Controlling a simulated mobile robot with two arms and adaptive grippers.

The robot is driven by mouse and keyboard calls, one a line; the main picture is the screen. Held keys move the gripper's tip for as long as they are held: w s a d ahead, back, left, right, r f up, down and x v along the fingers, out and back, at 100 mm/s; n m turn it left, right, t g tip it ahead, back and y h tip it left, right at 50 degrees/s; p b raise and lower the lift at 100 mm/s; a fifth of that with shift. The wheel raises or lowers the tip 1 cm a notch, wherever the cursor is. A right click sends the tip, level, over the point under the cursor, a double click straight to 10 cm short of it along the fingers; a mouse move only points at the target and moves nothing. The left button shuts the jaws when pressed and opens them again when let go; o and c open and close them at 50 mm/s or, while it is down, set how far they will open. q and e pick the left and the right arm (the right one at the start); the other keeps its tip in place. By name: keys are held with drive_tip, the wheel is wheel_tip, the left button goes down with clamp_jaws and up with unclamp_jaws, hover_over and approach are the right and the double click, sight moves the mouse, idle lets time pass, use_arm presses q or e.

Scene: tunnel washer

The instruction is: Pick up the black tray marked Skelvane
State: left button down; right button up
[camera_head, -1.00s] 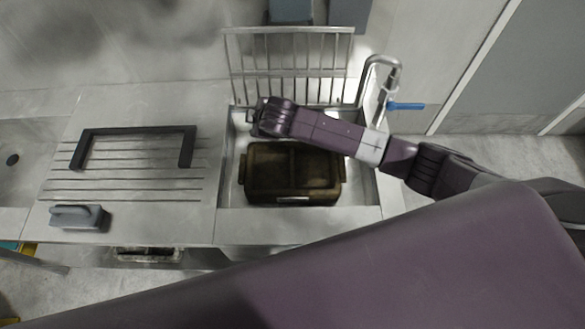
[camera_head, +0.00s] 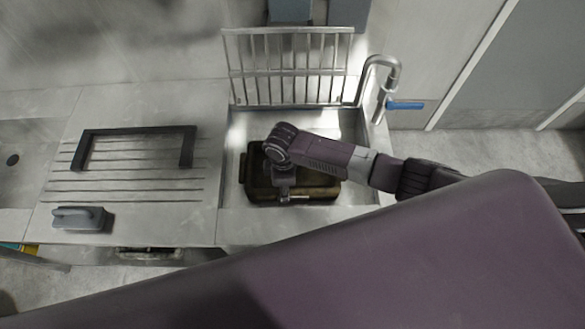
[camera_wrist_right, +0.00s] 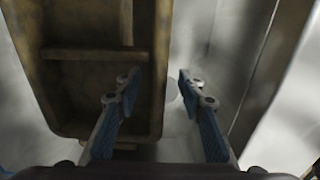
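A dark, brown-stained tray (camera_head: 322,186) sits in the sink basin; no name can be read on it. My right gripper (camera_head: 286,198) hangs over its near side, left of the middle, and with the arm hides part of it. In the right wrist view the tray (camera_wrist_right: 95,80) shows its inside and a cross divider. There the right gripper (camera_wrist_right: 160,78) is open, one blue-padded finger over the tray and the other beyond its rim. I cannot tell whether either finger touches it. My left gripper is out of view.
The sink's near rim (camera_head: 290,226) lies in front of the tray. A wire rack (camera_head: 288,68) stands behind the basin, with a tap (camera_head: 382,75) at right. A black frame (camera_head: 135,131) and a grey handled block (camera_head: 78,218) lie on the left drainboard.

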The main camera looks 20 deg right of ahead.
drive_tip(key=shift+f, duration=0.9)
clamp_jaws()
drive_tip(key=shift+w, duration=0.1)
